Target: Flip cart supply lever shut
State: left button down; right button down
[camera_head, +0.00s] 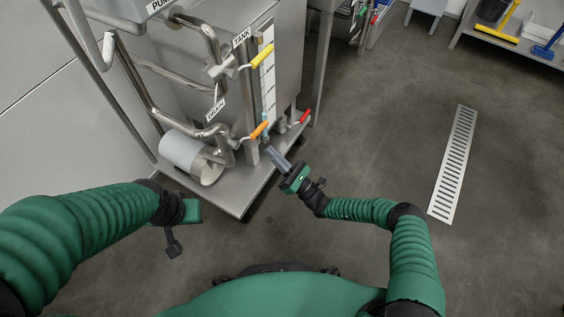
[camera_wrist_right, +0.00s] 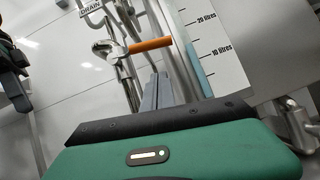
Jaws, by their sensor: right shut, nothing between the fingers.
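The steel cart (camera_head: 247,200) carries a tank and pipes with several coloured levers. A yellow lever (camera_head: 262,56) sits by the TANK label. An orange lever (camera_head: 259,130) sits lower, and a red lever (camera_head: 305,116) is to its right. No readable label says supply. My right gripper (camera_head: 270,152) is shut and empty, just below the orange lever and apart from the red one. In the right wrist view its fingers (camera_wrist_right: 157,92) point up toward the orange handle (camera_wrist_right: 150,45); contact cannot be told. My left gripper (camera_head: 180,215) is by the cart's front left; its fingers are unclear.
A DRAIN label (camera_head: 215,108) hangs on the pipes, and a white level scale (camera_head: 267,75) is on the tank. A white cylinder (camera_head: 190,155) lies on the cart's base. A floor grate (camera_head: 454,160) is at right. The floor right of the cart is clear.

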aim_at(252, 134)
jog(key=r+p, duration=0.1)
jog(key=w+a+r+p, duration=0.1)
jog(key=r, duration=0.1)
jog(key=w+r+p, duration=0.1)
jog(key=r, duration=0.1)
jog(key=shift+a, duration=0.35)
